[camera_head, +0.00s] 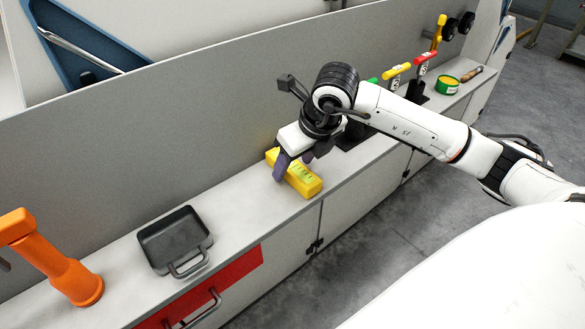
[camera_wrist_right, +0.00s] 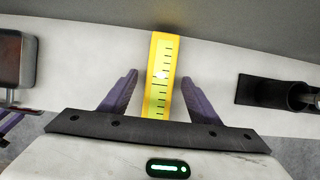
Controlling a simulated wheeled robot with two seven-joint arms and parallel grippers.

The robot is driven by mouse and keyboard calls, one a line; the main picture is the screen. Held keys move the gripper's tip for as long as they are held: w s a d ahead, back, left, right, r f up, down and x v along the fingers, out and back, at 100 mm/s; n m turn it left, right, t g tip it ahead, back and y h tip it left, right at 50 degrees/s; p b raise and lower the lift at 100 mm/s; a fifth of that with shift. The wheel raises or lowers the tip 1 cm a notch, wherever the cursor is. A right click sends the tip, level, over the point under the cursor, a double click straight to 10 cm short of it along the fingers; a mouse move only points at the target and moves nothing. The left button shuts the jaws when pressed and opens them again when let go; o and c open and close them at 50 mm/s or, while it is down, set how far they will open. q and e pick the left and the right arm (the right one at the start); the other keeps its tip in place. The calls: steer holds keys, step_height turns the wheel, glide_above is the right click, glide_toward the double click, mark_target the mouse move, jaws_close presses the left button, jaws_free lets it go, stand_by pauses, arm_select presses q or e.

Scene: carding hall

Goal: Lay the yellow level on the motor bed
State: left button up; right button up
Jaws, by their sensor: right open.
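The yellow level (camera_head: 306,184) lies on the grey counter top in the head view, with a pale green vial face. It also shows in the right wrist view (camera_wrist_right: 163,62), running up the middle. My right gripper (camera_head: 296,164) is over the level's far end, and its purple fingers partly hide it. In the right wrist view the open fingers (camera_wrist_right: 160,76) stand on either side of the level, with a gap on each side. I cannot tell which thing is the motor bed. My left gripper is not in view.
A dark square pan (camera_head: 174,238) with a handle sits on the counter (camera_head: 237,213) left of the level. An orange tool (camera_head: 58,264) stands farther left. A grey panel (camera_head: 180,125) rises behind.

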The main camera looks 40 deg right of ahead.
mark_target(295, 168)
steer(key=c, duration=1.3)
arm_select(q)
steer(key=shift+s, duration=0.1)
arm_select(e)
jaws_close()
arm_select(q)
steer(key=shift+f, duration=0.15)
arm_select(e)
steer(key=shift+r, duration=0.1)
